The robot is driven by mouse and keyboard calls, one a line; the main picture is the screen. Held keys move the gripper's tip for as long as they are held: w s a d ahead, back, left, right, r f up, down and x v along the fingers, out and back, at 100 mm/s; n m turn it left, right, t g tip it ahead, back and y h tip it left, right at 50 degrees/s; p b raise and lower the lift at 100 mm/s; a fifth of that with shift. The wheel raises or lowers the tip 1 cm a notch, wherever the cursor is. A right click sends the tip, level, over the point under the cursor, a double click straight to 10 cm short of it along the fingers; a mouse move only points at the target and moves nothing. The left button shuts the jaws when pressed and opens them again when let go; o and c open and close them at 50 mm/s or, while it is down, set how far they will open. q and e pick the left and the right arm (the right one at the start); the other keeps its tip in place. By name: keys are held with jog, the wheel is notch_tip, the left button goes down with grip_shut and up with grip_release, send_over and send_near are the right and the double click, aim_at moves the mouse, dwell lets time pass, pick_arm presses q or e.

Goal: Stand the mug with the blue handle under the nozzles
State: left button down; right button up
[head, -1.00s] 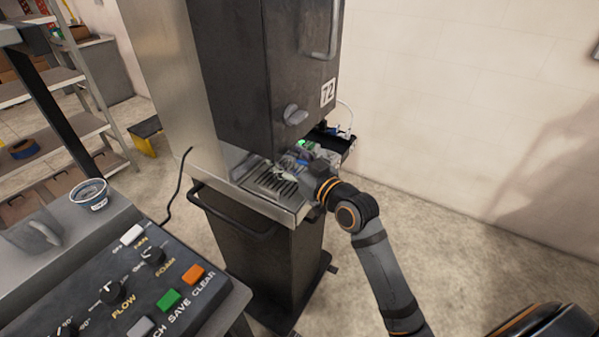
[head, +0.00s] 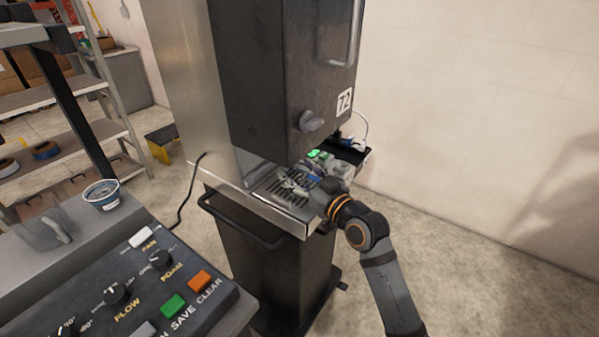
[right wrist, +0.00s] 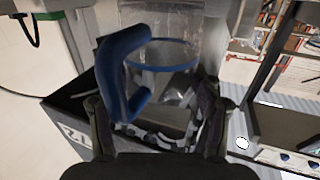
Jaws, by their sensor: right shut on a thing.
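The mug with the blue handle (right wrist: 122,78) fills the upper middle of the right wrist view. Its body looks clear, with a blue ring. My right gripper (right wrist: 155,122) is shut on it, one finger on each side. In the head view my right gripper (head: 305,184) is over the slotted drip tray (head: 268,197), under the dark dispenser housing (head: 270,90). I cannot tell whether the mug touches the tray. The nozzles are hidden by the housing. My left gripper is not in view.
A control panel (head: 150,290) with knobs and coloured buttons stands at the front left. A blue-patterned cup (head: 102,194) stands on the counter behind it. A dark shelf with green lights (head: 318,155) is beside the drip tray. The floor to the right is clear.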

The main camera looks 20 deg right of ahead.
jog(key=shift+f, duration=0.3)
jog(key=o, duration=1.4)
jog(key=v, duration=0.6)
jog(key=shift+s+d+f, duration=0.1)
jog(key=shift+s+d, duration=0.1)
jog(key=shift+s, duration=0.55)
